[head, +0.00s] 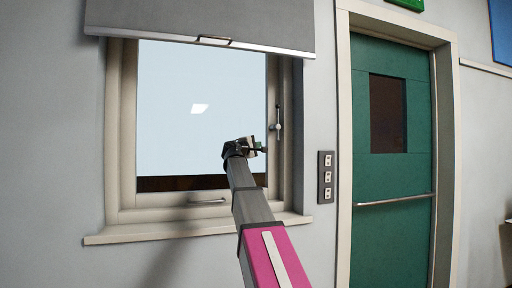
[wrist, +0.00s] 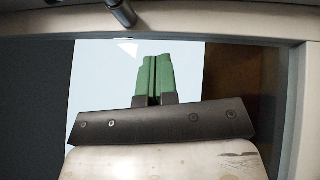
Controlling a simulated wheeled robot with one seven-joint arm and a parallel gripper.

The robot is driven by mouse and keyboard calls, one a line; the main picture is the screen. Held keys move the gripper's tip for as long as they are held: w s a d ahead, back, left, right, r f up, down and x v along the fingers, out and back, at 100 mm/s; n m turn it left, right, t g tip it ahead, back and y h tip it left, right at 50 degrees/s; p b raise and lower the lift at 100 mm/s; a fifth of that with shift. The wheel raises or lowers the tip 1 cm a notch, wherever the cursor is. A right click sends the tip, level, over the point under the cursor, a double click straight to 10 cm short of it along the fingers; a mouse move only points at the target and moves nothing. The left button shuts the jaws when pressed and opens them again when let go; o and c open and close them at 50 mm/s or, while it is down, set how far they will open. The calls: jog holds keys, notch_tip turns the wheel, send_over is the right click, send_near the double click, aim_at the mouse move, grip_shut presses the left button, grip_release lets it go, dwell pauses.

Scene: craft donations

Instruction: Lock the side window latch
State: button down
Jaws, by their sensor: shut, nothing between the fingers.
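The side window (head: 200,110) has a pale frame and bright glass. Its latch (head: 278,116) is a small grey handle on the right side of the frame, and it looks upright. My gripper (head: 263,149) is in front of the lower right of the glass, a little below and left of the latch, and appears apart from it. In the wrist view my green fingers (wrist: 154,62) are together with nothing between them. A dark rounded bar, which looks like the latch handle (wrist: 118,10), shows at the top edge, partly cut off. Whether the latch is locked I cannot tell.
A grey blind (head: 200,22) hangs over the top of the window. A bar handle (head: 207,201) is on the lower frame, above the sill (head: 190,230). A switch panel (head: 326,177) and a green door (head: 380,180) stand to the right.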

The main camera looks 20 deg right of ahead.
aim_at(285, 142)
jog(key=w+d+r, duration=0.1)
jog(key=w+d, duration=0.2)
jog(key=d, duration=0.5)
jog(key=shift+d+r, duration=0.35)
jog(key=shift+d+f, duration=0.2)
jog(key=shift+d, duration=0.3)
dwell(0.4)
jog(key=shift+d+f, duration=0.15)
jog(key=shift+d, duration=1.85)
